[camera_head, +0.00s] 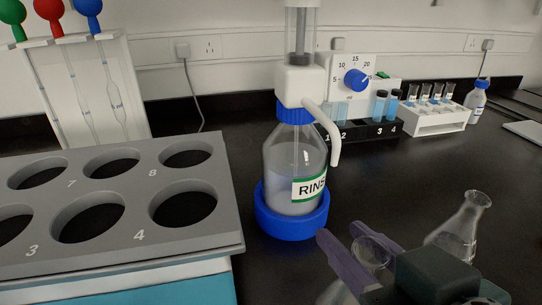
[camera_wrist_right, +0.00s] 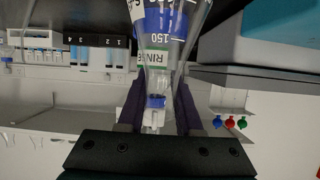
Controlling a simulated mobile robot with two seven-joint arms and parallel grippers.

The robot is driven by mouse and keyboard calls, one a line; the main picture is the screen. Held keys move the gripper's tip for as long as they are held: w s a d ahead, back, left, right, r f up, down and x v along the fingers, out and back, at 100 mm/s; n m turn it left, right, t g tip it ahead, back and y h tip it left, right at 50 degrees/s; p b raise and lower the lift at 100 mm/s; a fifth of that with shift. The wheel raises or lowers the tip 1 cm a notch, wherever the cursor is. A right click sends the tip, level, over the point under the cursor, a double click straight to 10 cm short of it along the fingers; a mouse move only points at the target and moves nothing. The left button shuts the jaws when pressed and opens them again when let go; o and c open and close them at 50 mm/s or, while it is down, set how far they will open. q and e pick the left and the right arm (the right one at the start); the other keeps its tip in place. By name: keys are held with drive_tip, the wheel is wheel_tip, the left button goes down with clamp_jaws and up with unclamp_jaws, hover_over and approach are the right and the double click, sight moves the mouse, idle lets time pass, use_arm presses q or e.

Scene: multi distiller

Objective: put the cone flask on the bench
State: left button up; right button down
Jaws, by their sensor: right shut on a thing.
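A clear glass cone flask (camera_head: 338,292) is in my right gripper (camera_head: 345,245), whose two purple fingers are shut on its neck. Its round rim shows between the fingers, and its body runs off the bottom edge of the head view. In the right wrist view the flask (camera_wrist_right: 172,22) shows white markings, including 150, and sits between the fingers (camera_wrist_right: 158,100). The dark bench (camera_head: 230,150) lies below. Whether the flask's base touches it is hidden. My left gripper is not in view.
A second glass cone flask (camera_head: 460,232) stands just right of my right gripper. The RINSE bottle (camera_head: 283,165) stands in a blue base behind the fingers. A grey rack with holes (camera_head: 130,170) is at left. Tube racks (camera_head: 425,122) stand behind. Bare bench lies between.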

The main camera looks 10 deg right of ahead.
drive_tip(key=w, duration=0.8)
drive_tip(key=shift+w+a, duration=0.15)
drive_tip(key=shift+w, duration=0.05)
drive_tip(key=shift+w+f, duration=0.1)
drive_tip(key=shift+f, duration=0.1)
wheel_tip(320, 180, down, 3)
drive_tip(key=shift+f+b, duration=0.1)
drive_tip(key=shift+b, duration=0.45)
drive_tip(key=c, duration=0.6)
unclamp_jaws()
